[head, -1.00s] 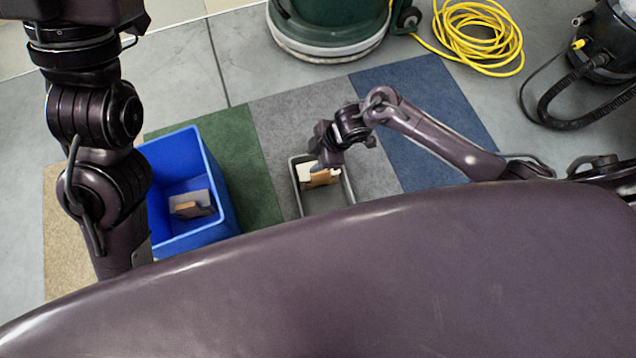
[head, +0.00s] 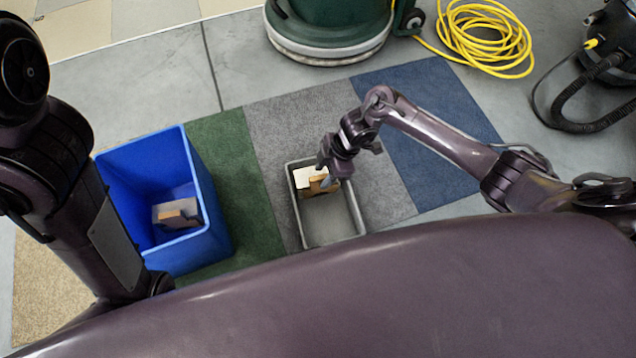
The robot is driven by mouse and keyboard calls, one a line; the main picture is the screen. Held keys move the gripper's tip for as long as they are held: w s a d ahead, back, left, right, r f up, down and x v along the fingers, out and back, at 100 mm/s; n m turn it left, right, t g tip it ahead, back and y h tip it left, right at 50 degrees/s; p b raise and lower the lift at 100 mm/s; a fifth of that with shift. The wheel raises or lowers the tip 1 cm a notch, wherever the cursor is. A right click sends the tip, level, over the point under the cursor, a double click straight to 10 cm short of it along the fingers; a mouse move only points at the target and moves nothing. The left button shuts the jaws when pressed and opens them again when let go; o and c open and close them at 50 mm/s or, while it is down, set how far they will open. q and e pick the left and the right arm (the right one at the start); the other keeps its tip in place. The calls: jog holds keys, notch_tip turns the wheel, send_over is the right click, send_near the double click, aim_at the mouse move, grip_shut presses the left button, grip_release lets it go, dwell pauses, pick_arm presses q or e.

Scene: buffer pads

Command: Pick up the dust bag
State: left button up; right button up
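A small tan and white item (head: 308,178), which looks like a paper dust bag, lies in the far end of the grey tray (head: 358,215). My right gripper (head: 327,175) is down at the tray's far end, at or just above this item and partly covering it. At this size I cannot tell whether its fingers are closed on the item. A second item, grey and tan (head: 178,214), lies in the blue bin (head: 200,247); I cannot tell exactly what it is. My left arm shows at the left edge, but its gripper is not in view.
The containers stand on carpet squares of tan, green (head: 235,160), grey and blue (head: 440,110). A green floor machine (head: 330,25) and a coiled yellow cable (head: 485,40) are at the back. A black vacuum with a hose (head: 590,85) stands at the far right.

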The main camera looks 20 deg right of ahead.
jog(key=shift+a+f, duration=0.1)
jog(key=shift+f, duration=0.05)
grip_shut()
dwell(0.4)
